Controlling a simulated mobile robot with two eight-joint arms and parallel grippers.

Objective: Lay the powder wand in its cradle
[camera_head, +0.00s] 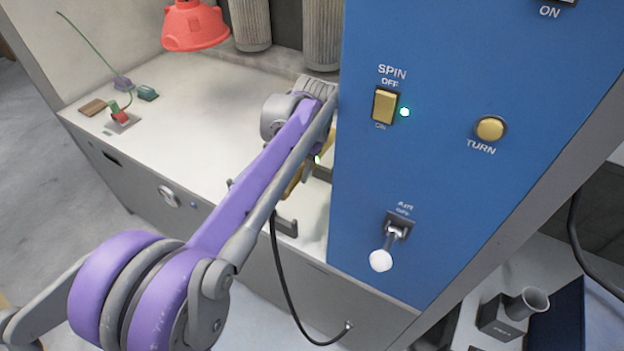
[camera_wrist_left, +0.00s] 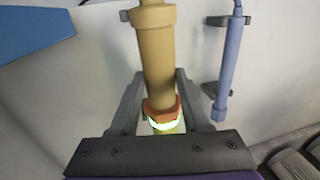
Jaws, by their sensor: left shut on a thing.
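The powder wand is a yellow tube (camera_wrist_left: 157,60) with an orange collar and a glowing band. In the left wrist view it sits between the grey fingers of my left gripper (camera_wrist_left: 157,100), which is shut on it. In the head view a yellow part of the wand (camera_head: 293,184) shows beside my left gripper (camera_head: 316,160), mostly behind my arm. Grey upturned brackets (camera_head: 288,228), which look like the cradle, stand by the front edge. In the left wrist view a bracket (camera_wrist_left: 208,89) is right of the wand, apart from it. My right gripper is not in view.
A blue panel (camera_head: 450,160) with switches and a lever (camera_head: 382,258) stands close right of my left gripper. A black cable (camera_head: 284,285) hangs in front. A blue-grey cylinder (camera_wrist_left: 225,85) lies along the brackets. A red hood (camera_head: 194,27) hangs at the back; the left worktop (camera_head: 185,120) is largely clear.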

